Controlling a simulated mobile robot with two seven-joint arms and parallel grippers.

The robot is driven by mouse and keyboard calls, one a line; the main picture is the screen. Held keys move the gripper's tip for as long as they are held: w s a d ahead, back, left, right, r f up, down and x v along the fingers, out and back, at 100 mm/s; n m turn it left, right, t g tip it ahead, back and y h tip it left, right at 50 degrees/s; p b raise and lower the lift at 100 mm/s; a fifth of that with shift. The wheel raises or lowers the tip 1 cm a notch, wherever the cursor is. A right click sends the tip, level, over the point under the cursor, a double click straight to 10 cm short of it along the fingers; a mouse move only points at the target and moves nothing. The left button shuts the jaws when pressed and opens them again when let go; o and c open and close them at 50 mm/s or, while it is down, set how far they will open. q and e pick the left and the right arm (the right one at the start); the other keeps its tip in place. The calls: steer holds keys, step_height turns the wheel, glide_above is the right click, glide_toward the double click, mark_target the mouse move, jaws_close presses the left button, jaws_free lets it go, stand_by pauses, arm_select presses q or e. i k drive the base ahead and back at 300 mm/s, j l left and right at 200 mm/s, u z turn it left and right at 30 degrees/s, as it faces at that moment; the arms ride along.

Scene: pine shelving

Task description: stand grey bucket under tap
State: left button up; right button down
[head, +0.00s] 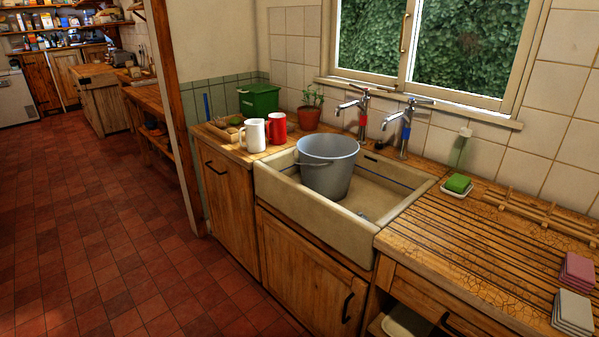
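The grey bucket (327,168) stands upright in the left part of the stone sink (318,222), its wire handle hanging down on the left side. The red-marked tap (362,112) is behind the bucket, on the wall side; its spout points out towards the bucket's rim. The blue-marked tap (403,128) is to the right, over the emptier part of the sink. I cannot tell exactly whether either spout is over the bucket's opening. Neither of my grippers shows in the head view.
A green sponge (458,183) lies on a dish to the right. The ribbed drainboard (470,240) is mostly clear. Tiled floor (110,240) is free at left.

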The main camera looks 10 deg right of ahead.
mark_target(328, 160)
steer(key=i+j+z, duration=0.1)
steer(key=i+j, duration=0.15)
steer(key=i+j+z, duration=0.1)
steer(key=i+j, duration=0.2)
steer(key=i+j+z, duration=0.15)
steer(key=j, duration=0.25)
steer(key=i+j+z, duration=0.1)
steer(key=i+j, duration=0.2)
steer(key=i+j+z, duration=0.1)
steer(key=j, duration=0.35)
steer(key=i+j+z, duration=0.1)
steer(key=i+j, duration=0.2)
steer(key=i+j+z, duration=0.15)
steer(key=j, duration=0.35)
steer(key=i, duration=0.05)
